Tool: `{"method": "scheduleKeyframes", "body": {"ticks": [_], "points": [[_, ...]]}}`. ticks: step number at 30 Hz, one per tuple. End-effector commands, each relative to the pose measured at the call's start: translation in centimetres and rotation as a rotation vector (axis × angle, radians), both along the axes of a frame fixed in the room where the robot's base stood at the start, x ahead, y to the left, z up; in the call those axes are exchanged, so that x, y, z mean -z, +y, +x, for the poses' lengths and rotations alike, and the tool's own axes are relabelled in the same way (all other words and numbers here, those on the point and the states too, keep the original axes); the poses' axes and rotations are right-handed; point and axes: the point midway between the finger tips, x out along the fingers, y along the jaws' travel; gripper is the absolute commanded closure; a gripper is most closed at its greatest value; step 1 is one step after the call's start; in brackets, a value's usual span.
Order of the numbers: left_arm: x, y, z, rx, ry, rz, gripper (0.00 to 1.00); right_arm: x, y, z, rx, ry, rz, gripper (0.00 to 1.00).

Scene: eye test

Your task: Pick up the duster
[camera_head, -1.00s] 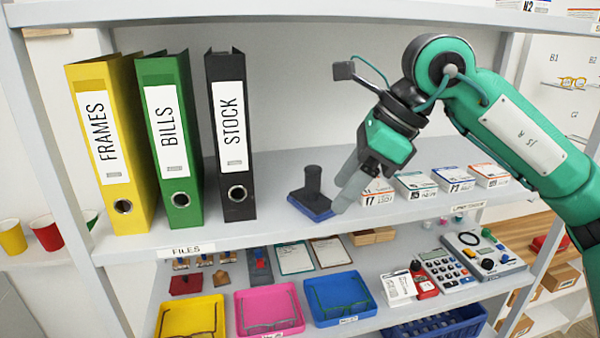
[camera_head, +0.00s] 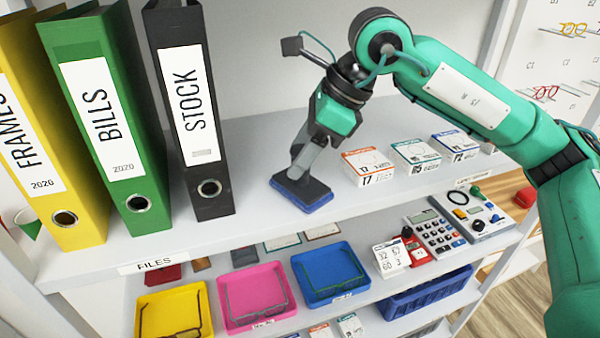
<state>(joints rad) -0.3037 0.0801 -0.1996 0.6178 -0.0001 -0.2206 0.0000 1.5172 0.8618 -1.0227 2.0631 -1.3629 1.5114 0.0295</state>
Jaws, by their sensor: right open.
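The duster (camera_head: 302,194) has a dark top and a blue pad, and it stands pad down on the upper shelf, right of the black STOCK binder. My right gripper (camera_head: 299,168) is open and points down at the duster, with its grey fingers at the handle. The fingers hide most of the handle, and I cannot tell whether they touch it. My left gripper is not in view.
Yellow, green and black binders (camera_head: 190,110) stand left of the duster on the shelf (camera_head: 250,225). Small labelled boxes (camera_head: 367,165) stand to its right. Below are yellow, pink and blue trays (camera_head: 330,270), a calculator (camera_head: 435,232) and a blue basket (camera_head: 428,298).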

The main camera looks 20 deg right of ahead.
Motion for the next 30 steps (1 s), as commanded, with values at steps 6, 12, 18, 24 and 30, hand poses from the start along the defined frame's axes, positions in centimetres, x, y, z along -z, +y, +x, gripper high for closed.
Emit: {"method": "scheduleKeyframes", "body": {"ticks": [6,12,18,24,30], "points": [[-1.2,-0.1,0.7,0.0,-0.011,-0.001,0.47,2.1,1.0,0.4,-0.001,0.0,0.0,0.43],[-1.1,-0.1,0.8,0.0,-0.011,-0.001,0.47,2.4,1.1,0.5,-0.002,-0.001,0.001,0.43],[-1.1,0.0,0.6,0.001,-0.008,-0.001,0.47,2.4,1.1,0.5,-0.001,-0.001,0.001,0.72],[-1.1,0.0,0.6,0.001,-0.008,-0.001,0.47,2.4,1.1,0.5,-0.001,-0.001,0.001,0.92],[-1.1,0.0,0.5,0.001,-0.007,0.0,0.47,2.3,1.1,0.5,-0.001,-0.001,0.001,0.92]]}}
